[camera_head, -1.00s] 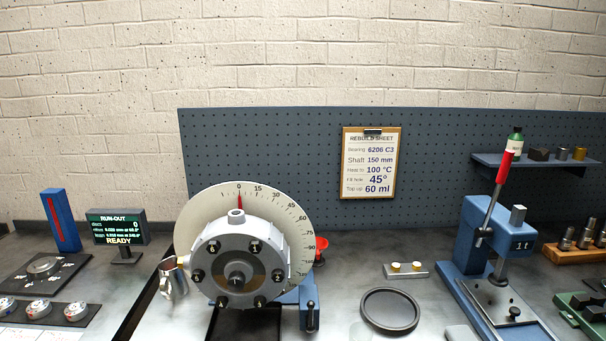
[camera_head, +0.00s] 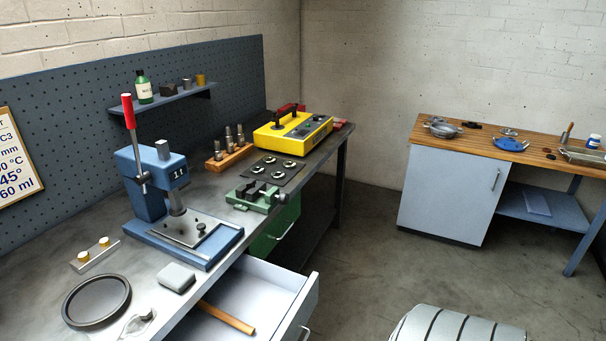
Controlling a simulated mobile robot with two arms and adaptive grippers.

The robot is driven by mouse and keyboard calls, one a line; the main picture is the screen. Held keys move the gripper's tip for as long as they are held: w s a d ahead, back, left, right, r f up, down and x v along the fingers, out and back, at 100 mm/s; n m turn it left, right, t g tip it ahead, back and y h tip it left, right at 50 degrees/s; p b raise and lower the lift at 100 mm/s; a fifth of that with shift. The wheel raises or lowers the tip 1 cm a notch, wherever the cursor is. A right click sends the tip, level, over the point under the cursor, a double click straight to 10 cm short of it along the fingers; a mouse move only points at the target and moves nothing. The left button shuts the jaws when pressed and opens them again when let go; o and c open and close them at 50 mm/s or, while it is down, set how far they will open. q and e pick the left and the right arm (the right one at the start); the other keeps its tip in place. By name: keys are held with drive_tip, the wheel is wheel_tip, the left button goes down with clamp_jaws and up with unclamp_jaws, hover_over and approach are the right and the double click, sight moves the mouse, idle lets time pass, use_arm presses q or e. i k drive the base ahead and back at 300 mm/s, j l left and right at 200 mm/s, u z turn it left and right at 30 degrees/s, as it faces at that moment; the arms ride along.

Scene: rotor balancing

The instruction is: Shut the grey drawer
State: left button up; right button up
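The grey drawer (camera_head: 262,287) is pulled out from under the front edge of the workbench, at the lower middle of the picture. Its light grey front panel (camera_head: 306,300) faces right, with a handle (camera_head: 304,333) low on it near the bottom edge of the picture. A wooden-coloured bar (camera_head: 227,318) lies inside the drawer. The near end of the drawer is cut off by the picture's edge. Neither of my grippers is in view.
A green drawer unit (camera_head: 274,240) is under the bench just beyond the grey drawer. A white, dark-striped rounded object (camera_head: 455,325) shows at the bottom right. A blue press (camera_head: 160,190) stands on the bench. Open floor (camera_head: 370,255) lies right of the drawer.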

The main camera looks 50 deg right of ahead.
sight(278, 302)
drive_tip(key=z, duration=1.45)
